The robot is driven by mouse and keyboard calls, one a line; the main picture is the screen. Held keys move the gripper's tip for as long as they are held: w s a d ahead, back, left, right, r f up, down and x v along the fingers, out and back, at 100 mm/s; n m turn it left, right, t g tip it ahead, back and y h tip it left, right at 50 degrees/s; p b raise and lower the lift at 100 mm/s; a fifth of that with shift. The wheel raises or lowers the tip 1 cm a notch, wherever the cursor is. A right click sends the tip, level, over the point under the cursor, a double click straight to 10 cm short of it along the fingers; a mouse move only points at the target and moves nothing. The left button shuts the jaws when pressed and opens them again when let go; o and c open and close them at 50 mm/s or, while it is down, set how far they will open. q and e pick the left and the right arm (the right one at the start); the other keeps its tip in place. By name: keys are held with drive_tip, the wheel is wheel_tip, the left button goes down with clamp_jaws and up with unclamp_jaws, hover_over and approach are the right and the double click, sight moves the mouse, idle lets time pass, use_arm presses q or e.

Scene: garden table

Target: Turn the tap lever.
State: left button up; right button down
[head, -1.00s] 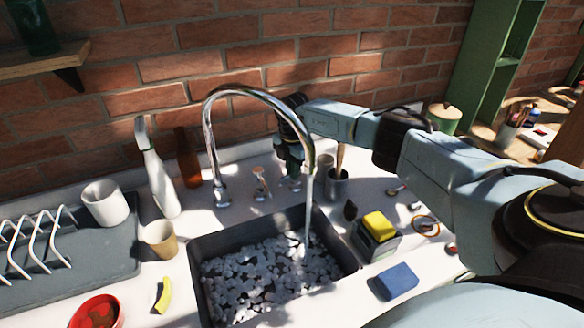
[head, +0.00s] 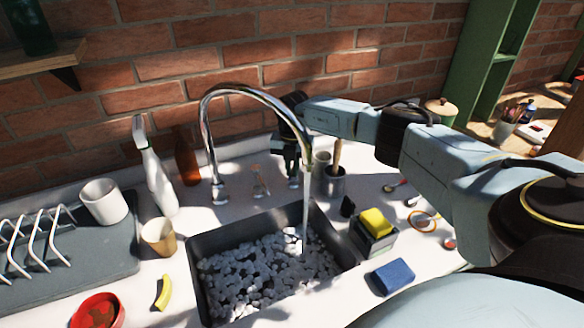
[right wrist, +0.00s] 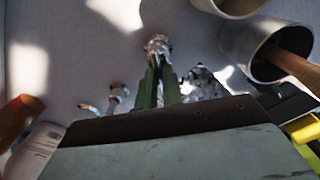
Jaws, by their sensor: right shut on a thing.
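The chrome tap (head: 203,125) arches over the sink, and water (head: 304,220) runs from its spout. A small chrome fitting (head: 260,187) stands to the right of the spout's base. My right gripper (head: 291,172) points down behind the sink at another chrome fitting, which I take for the tap lever. In the right wrist view, my right gripper's green fingers (right wrist: 159,80) are close together on this tap lever (right wrist: 158,44). The fingers partly hide it, so its turn angle cannot be told. My left gripper is not in view.
The dark sink (head: 195,268) holds many pale pebble-like pieces. A metal cup with a wooden handle (head: 334,185) stands close right of my gripper. A white spray bottle (head: 158,180), a brown bottle (head: 187,158) and a yellow sponge (head: 376,221) in a holder are nearby.

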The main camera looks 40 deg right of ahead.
idle(0.4)
drive_tip(key=c, duration=1.5)
unclamp_jaws()
drive_tip(key=shift+c, duration=0.2)
drive_tip(key=shift+r, duration=0.1)
wheel_tip(320, 180, up, 13)
drive_tip(key=shift+r, duration=0.15)
